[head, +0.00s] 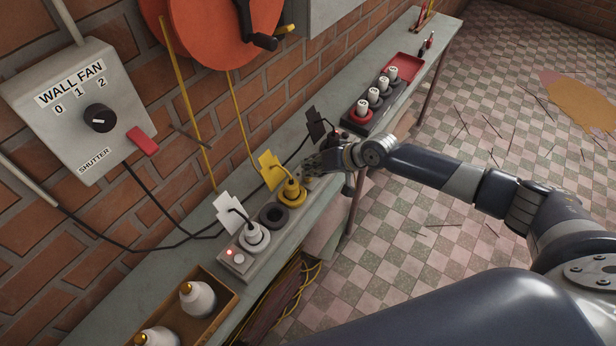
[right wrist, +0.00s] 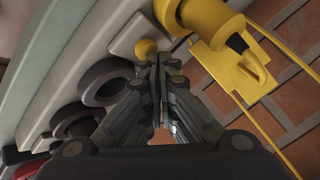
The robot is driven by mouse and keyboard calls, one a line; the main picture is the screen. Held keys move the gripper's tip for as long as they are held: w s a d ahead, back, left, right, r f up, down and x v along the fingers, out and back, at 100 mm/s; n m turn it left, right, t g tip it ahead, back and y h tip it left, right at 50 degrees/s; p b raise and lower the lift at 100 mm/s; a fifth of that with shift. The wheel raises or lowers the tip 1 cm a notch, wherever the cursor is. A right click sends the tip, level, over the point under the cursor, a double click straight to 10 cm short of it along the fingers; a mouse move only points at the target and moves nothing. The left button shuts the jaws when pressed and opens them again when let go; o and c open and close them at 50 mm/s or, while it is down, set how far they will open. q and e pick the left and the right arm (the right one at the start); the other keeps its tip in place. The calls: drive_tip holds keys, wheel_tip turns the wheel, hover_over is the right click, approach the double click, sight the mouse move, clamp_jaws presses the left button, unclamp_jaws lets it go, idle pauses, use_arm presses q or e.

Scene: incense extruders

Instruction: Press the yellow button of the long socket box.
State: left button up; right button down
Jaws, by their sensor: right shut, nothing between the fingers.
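The long socket box (head: 252,272) lies on the narrow bench along the wall. It carries a white plug (head: 255,238), an empty dark socket (head: 274,215) and a yellow plug (head: 291,192). My right gripper (head: 308,168) is over its far part, just beyond the yellow plug. In the right wrist view the yellow button (right wrist: 145,47) sits on a pale square plate, at the tips of my shut, empty right gripper (right wrist: 152,62). I cannot tell whether the tips touch it. My gripper mostly hides the button in the head view. My left gripper is not in view.
The yellow plug (right wrist: 212,20) with its tag stands close beside the fingers. Empty dark sockets (right wrist: 105,82) lie on the other side. A wooden box with white bottles (head: 197,297) is at the near end; a strip with several white-topped plugs (head: 374,95) is farther along.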

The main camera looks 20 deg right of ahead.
drive_tip(key=shift+f, duration=0.3)
drive_tip(key=shift+r+p, duration=0.35)
drive_tip(key=shift+r, duration=0.05)
idle(0.3)
wheel_tip(320, 180, up, 6)
drive_tip(key=p, duration=0.5)
drive_tip(key=shift+r+p, duration=0.1)
drive_tip(key=shift+p, duration=0.25)
drive_tip(key=shift+s, duration=0.1)
